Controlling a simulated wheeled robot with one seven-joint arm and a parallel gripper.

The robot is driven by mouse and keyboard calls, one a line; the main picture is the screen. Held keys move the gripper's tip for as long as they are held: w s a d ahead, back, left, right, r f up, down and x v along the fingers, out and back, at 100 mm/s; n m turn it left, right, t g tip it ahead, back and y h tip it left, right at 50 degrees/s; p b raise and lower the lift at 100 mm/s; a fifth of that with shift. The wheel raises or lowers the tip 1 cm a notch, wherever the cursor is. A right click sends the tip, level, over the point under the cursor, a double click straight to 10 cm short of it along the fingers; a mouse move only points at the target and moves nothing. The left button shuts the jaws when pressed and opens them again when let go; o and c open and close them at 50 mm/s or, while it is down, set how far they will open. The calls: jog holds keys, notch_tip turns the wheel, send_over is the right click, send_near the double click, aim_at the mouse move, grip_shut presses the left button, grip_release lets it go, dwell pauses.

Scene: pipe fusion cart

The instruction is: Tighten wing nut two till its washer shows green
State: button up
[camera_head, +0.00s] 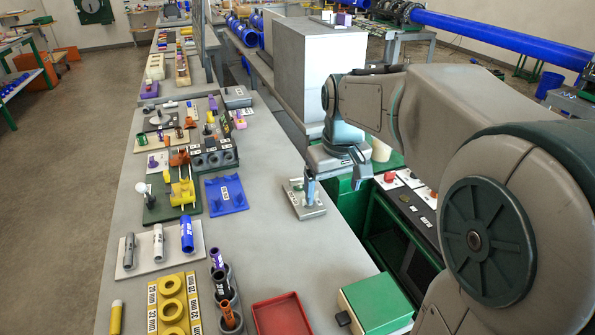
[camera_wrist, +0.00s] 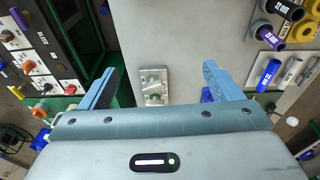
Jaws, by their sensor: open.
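A small pale metal plate (camera_head: 312,212) lies near the right edge of the grey bench. I cannot read which is number two, nor tell the washer colours. My gripper (camera_wrist: 161,70) is open and empty, above the plate. In the head view my gripper (camera_head: 335,185) partly covers the plate.
A blue labelled tray (camera_head: 226,195) and a yellow tool on a green base (camera_head: 172,200) lie left of the plate. A red tray (camera_head: 282,315) and a green box (camera_head: 375,305) stand nearer. A dark control panel (camera_head: 410,205) adjoins the bench on the right.

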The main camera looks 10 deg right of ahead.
jog(key=w+f+n+g, duration=0.15)
jog(key=w+f, duration=0.25)
jog(key=w, duration=0.7)
jog(key=w+f+n, duration=0.2)
jog(key=w+f, duration=0.1)
jog(key=w, duration=0.9)
jog(key=f, duration=0.4)
jog(key=f+p, duration=0.1)
jog(key=f, duration=0.9)
jog(key=shift+s+a, duration=0.1)
jog(key=shift+s, duration=0.15)
jog(key=c, duration=1)
